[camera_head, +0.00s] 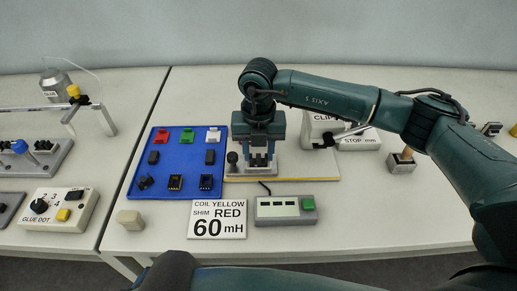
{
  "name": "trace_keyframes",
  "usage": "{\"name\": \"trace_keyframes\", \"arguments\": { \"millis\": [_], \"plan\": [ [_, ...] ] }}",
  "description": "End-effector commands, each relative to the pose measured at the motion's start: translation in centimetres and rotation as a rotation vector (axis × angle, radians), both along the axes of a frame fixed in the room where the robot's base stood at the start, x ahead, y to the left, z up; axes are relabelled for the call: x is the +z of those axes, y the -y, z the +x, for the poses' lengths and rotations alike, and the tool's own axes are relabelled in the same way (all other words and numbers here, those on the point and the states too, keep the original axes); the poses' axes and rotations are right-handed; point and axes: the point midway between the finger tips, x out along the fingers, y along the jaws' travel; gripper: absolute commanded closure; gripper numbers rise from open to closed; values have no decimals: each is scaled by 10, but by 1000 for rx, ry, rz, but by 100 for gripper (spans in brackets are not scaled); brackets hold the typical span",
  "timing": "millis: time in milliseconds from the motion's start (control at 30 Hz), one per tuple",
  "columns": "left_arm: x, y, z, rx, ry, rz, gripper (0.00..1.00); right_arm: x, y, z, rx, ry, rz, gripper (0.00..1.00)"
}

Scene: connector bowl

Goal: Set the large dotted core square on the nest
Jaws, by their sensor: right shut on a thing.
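My right gripper (258,159) points down over the grey fixture (285,165) just right of the blue tray. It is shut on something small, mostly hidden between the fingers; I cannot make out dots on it. The nest is on this fixture, largely hidden behind the gripper, so I cannot tell whether the held piece touches it. Several dark core pieces lie in the blue tray (165,195), among them one at the tray's right (206,182); their dots are too small to tell. My left gripper is out of view.
Red (165,135), green (187,135) and white (213,135) parts sit along the tray's back. A sign (218,220) reads coil yellow, shim red, 60 mH. A meter box (286,210) stands in front of the fixture. A clip box (345,135) stands behind right. The front right table is clear.

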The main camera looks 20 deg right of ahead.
Motion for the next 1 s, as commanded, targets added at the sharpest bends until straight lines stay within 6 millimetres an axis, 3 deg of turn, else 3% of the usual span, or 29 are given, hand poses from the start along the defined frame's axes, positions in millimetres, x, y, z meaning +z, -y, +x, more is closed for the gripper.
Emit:
{"name": "trace_keyframes", "arguments": {
  "millis": [233,267,567,833,1000],
  "plan": [
    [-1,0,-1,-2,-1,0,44,0,0,0,0,0,0,83],
    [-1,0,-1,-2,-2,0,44,0,0,0,0,0,0,60],
    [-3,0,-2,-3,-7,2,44,0,0,0,0,0,0,35],
    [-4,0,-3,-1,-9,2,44,2,0,0,0,1,0,35],
    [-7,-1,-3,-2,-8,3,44,21,0,1,-1,3,1,35]
  ]
}}
